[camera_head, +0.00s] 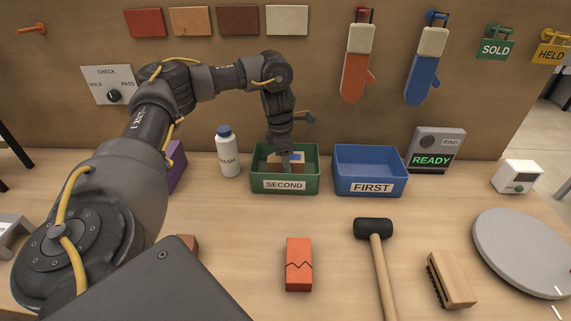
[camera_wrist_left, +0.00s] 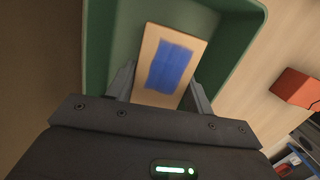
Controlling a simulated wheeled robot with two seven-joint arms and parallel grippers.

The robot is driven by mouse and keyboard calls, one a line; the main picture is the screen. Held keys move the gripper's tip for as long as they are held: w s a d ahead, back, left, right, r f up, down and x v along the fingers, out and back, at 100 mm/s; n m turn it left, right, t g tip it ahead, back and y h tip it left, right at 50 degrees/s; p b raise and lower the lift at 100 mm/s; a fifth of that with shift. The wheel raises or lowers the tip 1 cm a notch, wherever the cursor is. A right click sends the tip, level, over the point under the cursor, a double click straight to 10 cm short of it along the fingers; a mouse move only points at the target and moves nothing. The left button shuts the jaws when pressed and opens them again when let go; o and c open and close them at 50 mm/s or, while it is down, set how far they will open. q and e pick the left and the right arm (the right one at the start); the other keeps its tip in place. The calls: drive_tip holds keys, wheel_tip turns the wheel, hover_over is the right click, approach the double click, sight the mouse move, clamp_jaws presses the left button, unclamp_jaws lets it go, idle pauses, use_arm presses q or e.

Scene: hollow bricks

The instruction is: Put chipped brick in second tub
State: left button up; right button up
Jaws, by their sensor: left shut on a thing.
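The green tub labelled SECOND (camera_head: 256,172) stands at the back of the table, left of the blue tub labelled FIRST (camera_head: 370,160). My left gripper (camera_head: 286,165) reaches down into the green tub. It is shut on a tan block with a blue patch on its face (camera_wrist_left: 148,90), which sits between the fingers inside the green walls (camera_wrist_left: 235,50). Whether the block touches the tub floor or has a chip is hard to tell. An orange brick with a dark zigzag line (camera_head: 298,272) lies at the front middle. My right gripper is out of view.
A white bottle (camera_head: 228,155) stands left of the green tub, near a purple box (camera_head: 176,165). A mallet (camera_head: 375,230), a brush (camera_head: 451,278) and a grey disc (camera_head: 525,250) lie at the right.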

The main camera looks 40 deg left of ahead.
use_arm(q)
drive_tip(key=shift+a+f, duration=0.1)
wheel_tip(320, 180, down, 3)
drive_tip(key=shift+w+a+f+b, duration=0.1)
drive_tip(key=shift+a+b, duration=0.05)
drive_tip(key=shift+b, duration=0.3)
drive_tip(key=shift+f, duration=0.2)
drive_tip(key=shift+r, duration=0.1)
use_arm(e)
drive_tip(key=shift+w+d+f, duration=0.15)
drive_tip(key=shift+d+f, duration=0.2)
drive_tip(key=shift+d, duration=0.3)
use_arm(q)
drive_tip(key=o, duration=1.3)
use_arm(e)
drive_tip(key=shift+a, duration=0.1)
